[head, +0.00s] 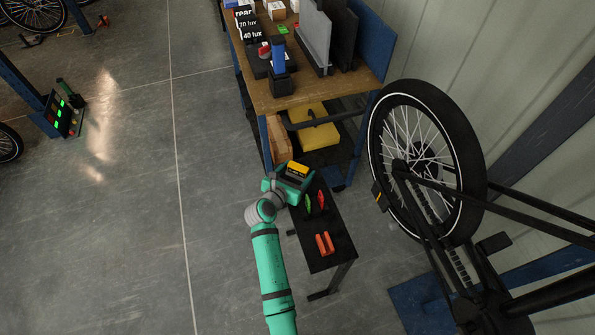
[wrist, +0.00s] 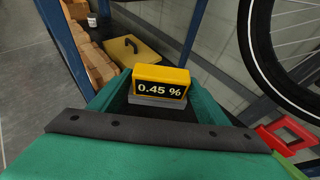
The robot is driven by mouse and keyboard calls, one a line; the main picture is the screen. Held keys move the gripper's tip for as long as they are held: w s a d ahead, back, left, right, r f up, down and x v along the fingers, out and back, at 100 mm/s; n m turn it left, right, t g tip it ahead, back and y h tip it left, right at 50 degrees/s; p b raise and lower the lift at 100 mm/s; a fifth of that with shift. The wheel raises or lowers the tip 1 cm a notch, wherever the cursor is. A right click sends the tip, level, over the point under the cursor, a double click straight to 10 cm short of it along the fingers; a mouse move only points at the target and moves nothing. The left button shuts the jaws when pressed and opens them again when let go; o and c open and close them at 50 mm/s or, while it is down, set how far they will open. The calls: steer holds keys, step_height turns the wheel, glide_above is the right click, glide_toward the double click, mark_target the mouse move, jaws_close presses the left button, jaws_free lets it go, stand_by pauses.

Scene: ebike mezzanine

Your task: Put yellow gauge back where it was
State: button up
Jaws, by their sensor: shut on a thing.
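The yellow gauge (wrist: 161,76) is a small block with a black face reading "0.45 %". In the wrist view it sits between the fingers of my gripper (wrist: 158,100), which is shut on it. In the head view the yellow gauge (head: 298,169) shows at the end of my green arm, at the far left corner of a small black stand (head: 337,243). My gripper (head: 292,178) partly covers that corner. I cannot tell whether the gauge touches the stand.
Red and green items (head: 321,200) and an orange-red item (head: 324,244) lie on the stand. A wooden workbench (head: 262,98) stands behind, with a yellow case (head: 318,132) under it. A bike wheel (head: 455,140) is close on the right.

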steer(key=shift+f, duration=0.15)
steer(key=o, duration=0.8)
steer(key=shift+o, duration=0.2)
steer(key=shift+r, duration=0.2)
steer(key=v, duration=1.2)
steer(key=shift+f, duration=0.1)
